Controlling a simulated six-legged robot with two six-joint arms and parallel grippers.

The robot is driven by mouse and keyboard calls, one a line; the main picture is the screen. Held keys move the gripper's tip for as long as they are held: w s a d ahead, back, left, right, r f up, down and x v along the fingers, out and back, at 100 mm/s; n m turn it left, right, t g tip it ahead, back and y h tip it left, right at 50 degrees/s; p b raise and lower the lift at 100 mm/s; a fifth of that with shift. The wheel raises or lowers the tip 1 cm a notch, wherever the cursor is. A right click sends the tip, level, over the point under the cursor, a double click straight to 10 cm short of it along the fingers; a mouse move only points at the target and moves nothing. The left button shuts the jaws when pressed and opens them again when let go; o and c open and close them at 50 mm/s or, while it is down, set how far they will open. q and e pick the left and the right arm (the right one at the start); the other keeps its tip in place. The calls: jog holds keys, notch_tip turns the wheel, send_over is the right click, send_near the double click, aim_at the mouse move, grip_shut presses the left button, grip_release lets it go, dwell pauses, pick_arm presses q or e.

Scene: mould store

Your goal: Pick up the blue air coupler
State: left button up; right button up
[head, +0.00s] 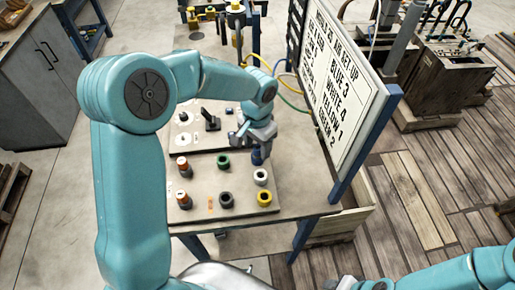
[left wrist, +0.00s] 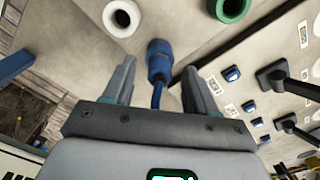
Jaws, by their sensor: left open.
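The blue air coupler (head: 257,157) is on the grey table, partly hidden under my left gripper in the head view. In the left wrist view the coupler (left wrist: 159,60) is a ribbed blue cylinder with a blue hose running back toward the palm. My left gripper (head: 259,141) is open just above it. In the left wrist view one finger lies on each side of the coupler, with gaps showing on both sides. My right arm (head: 455,277) comes in at the lower right. Its gripper (head: 352,284) is cut off by the bottom edge, and its jaws are unclear.
A white ring (head: 261,177), yellow ring (head: 264,198), black ring (head: 226,200) and green ring (head: 223,161) stand near the coupler. Two orange-and-white cylinders stand left of them. A lettered board (head: 338,82) rises along the table's right side. Hoses hang behind.

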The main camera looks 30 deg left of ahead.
pick_arm(q)
jog(key=shift+d+f, duration=0.1)
jog(key=shift+f, duration=0.5)
jog(key=shift+s+f, duration=0.15)
jog(key=shift+f, duration=0.05)
jog(key=shift+w, duration=0.2)
grip_shut()
jog(key=shift+s, duration=0.15)
